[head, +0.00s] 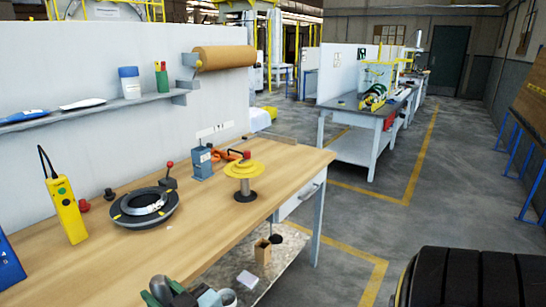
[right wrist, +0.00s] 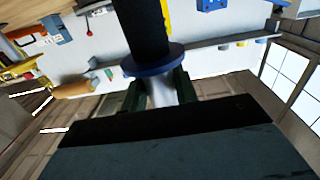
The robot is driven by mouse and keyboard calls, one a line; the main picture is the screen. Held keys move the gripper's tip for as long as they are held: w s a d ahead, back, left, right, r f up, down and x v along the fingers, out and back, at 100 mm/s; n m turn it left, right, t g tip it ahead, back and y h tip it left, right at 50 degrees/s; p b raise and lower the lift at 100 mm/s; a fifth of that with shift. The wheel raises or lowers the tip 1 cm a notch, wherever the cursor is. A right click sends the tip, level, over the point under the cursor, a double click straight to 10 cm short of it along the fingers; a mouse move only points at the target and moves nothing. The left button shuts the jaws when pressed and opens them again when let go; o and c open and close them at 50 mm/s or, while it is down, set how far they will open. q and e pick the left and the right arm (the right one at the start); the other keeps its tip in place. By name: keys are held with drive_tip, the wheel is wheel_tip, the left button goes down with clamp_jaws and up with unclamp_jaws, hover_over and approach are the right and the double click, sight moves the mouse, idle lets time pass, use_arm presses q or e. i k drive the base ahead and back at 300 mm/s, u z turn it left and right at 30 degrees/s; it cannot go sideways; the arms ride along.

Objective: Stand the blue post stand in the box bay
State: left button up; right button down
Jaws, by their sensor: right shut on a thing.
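The blue post stand shows in the right wrist view, with a blue disc (right wrist: 153,65), a black post and a pale grey stub. My right gripper (right wrist: 160,95) is shut on the stub, one dark green finger on each side. In the head view my right gripper (head: 178,296) is at the bottom edge, in front of the bench, cut off by the frame. The stand is hard to make out there. I cannot tell which place is the box bay. My left gripper is not in view.
The wooden bench (head: 120,262) holds a dark coil ring (head: 145,207), a yellow-flanged stand (head: 245,168), a blue device (head: 202,162) and a yellow pendant (head: 66,210). A small brown box (head: 262,252) sits on the lower shelf. A black ribbed thing (head: 470,280) fills the lower right.

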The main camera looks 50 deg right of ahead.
sight(264, 149)
drive_tip(key=k, duration=0.8)
drive_tip(key=z, duration=1.05)
drive_tip(key=i, duration=0.7)
drive_tip(key=z, duration=1.4)
drive_tip(key=i, duration=1.65)
drive_tip(key=u, duration=0.25)
drive_tip(key=i, duration=1.3)
drive_tip(key=u, duration=1.55)
drive_tip(key=i, duration=0.55)
drive_tip(key=u, duration=0.65)
